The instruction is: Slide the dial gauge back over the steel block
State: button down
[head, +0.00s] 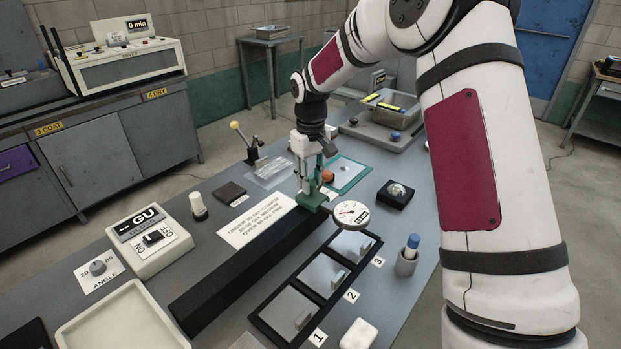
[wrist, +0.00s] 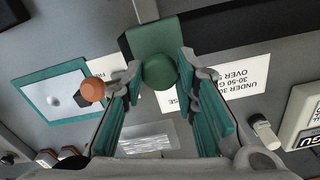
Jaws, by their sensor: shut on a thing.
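The dial gauge (head: 351,214) has a round white face. It is on the right of a green carriage (head: 312,199) at the far end of a long black rail (head: 250,255). In the wrist view the green carriage (wrist: 150,40) carries a round green knob (wrist: 160,72). My gripper (head: 309,182) is shut on this knob, with teal pads on either side in the wrist view (wrist: 162,75). The dial face is outside the wrist view. Small grey blocks (head: 304,319) stand on plates beside the rail; I cannot tell which one is the steel block.
A black frame (head: 262,325) holds plates by labels 1, 2 and 3. A gloss meter (head: 150,240) is left of the rail.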

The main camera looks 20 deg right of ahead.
jog(key=s+a+p, duration=0.1)
jog(key=s+a, duration=0.5)
jog(key=a, duration=0.4)
jog(key=s+a+p, duration=0.2)
jog(key=s+a, duration=0.5)
jog(key=a, duration=0.3)
jog(key=s+a+p, duration=0.1)
jog(key=s+a, duration=0.6)
jog(key=a, duration=0.3)
jog(key=shift+s+a, duration=0.15)
jog(key=shift+a, duration=0.1)
jog(key=c, duration=1.3)
grip_release()
jog(key=shift+r, duration=0.15)
jog(key=shift+r, duration=5.9)
